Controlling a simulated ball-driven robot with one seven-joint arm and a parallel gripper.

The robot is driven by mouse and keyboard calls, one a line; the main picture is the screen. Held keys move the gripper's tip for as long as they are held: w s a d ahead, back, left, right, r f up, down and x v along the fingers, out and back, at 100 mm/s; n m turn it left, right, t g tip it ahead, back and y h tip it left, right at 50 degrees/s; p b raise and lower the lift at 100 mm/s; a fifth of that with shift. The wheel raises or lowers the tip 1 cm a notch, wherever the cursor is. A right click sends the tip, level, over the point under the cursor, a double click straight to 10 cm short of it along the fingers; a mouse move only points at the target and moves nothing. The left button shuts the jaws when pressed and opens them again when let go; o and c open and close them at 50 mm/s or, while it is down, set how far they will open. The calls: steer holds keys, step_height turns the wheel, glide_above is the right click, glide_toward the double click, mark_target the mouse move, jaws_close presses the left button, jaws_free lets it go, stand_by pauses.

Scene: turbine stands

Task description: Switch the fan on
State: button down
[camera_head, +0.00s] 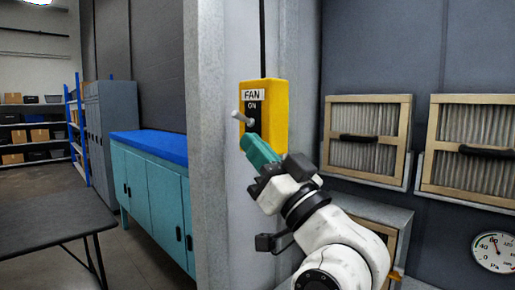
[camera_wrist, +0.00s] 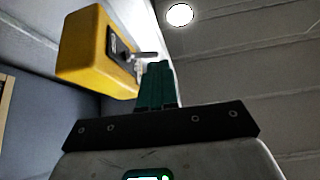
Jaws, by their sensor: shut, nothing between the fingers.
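A yellow switch box (camera_head: 275,115) labelled "FAN" is fixed to the grey column. On its black front plate, below the word "ON", a grey toggle lever (camera_head: 240,117) sticks out and points left and slightly up. The box (camera_wrist: 85,50) and its lever (camera_wrist: 143,56) also show in the wrist view. My gripper (camera_head: 248,140) has teal fingers, closed together and empty. In the head view the fingertips are just below the lever. In the wrist view the fingertips (camera_wrist: 157,66) appear close under the lever; I cannot tell whether they touch it.
Two framed filters with black handles (camera_head: 367,137) (camera_head: 485,152) are on the wall at right, with a round gauge (camera_head: 493,252) below. A teal cabinet with a blue top (camera_head: 155,144) stands left of the grey column (camera_head: 215,200). A dark table (camera_head: 45,218) is at far left.

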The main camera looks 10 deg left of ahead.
steer(key=s+a+b+v, duration=0.1)
steer(key=b+v, duration=0.1)
steer(key=v, duration=0.7)
steer(key=shift+s+d+b, duration=0.25)
steer(key=shift+s+b, duration=0.15)
steer(key=shift+s, duration=0.05)
